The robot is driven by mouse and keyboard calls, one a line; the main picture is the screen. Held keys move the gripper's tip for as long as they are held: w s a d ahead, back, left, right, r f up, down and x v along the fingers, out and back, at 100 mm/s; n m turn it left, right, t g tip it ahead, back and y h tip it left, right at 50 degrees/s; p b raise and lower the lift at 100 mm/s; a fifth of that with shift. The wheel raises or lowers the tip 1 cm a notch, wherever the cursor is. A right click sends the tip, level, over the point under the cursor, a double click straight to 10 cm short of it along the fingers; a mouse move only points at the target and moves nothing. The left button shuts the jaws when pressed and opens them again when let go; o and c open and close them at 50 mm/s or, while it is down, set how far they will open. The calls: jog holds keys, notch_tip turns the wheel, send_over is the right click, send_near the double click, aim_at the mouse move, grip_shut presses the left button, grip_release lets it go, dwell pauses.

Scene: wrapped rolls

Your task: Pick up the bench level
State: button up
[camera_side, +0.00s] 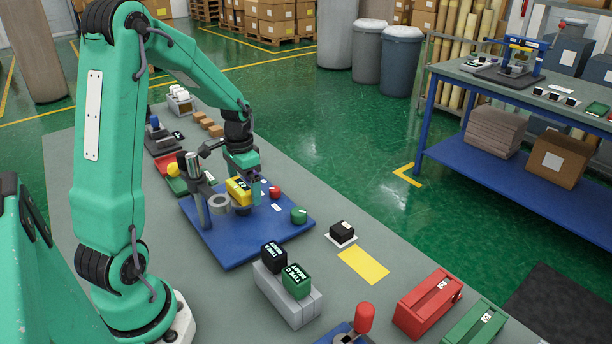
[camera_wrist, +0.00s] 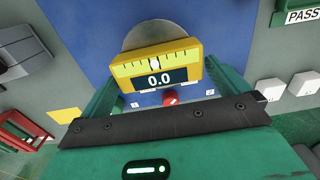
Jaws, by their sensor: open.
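The bench level is a yellow block with a scale, a vial and a dark display reading 0.0; it shows in the side view (camera_side: 237,191) and the wrist view (camera_wrist: 150,58). It is over the blue mat (camera_side: 228,253), beside a grey disc (camera_wrist: 160,34) that it partly hides in the wrist view. My gripper (camera_side: 249,187) is low at the level. In the wrist view its green fingers are apart, one on each side of the level's lower part. Contact cannot be told.
A grey stand (camera_side: 198,198) rises left of the level. A red roll (camera_side: 274,192) and a green roll (camera_side: 299,215) are on the mat's right. Black and green labelled blocks (camera_side: 296,281) stand on a grey holder in front. A yellow patch (camera_side: 363,265) is bare.

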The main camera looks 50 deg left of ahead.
aim_at(245, 184)
jog(key=c, duration=1)
jog(key=shift+o, duration=0.2)
jog(key=shift+r, duration=0.15)
jog(key=shift+r, duration=0.5)
notch_tip(245, 184, up, 3)
jog(key=shift+d+r, duration=0.1)
jog(key=shift+d, duration=0.05)
jog(key=d+r, duration=0.6)
jog(key=d, duration=0.5)
jog(key=shift+d+r, duration=0.2)
jog(key=shift+r, duration=0.1)
jog(key=shift+w, duration=0.15)
jog(key=w+d+f, duration=0.5)
jog(key=w+d, duration=0.2)
jog(key=d, duration=0.2)
jog(key=w+d+f, duration=0.5)
jog(key=w+d, duration=0.1)
jog(key=d, duration=0.4)
jog(key=shift+w+d+f, duration=0.15)
jog(key=shift+w+f, duration=0.1)
jog(key=shift+w, duration=0.15)
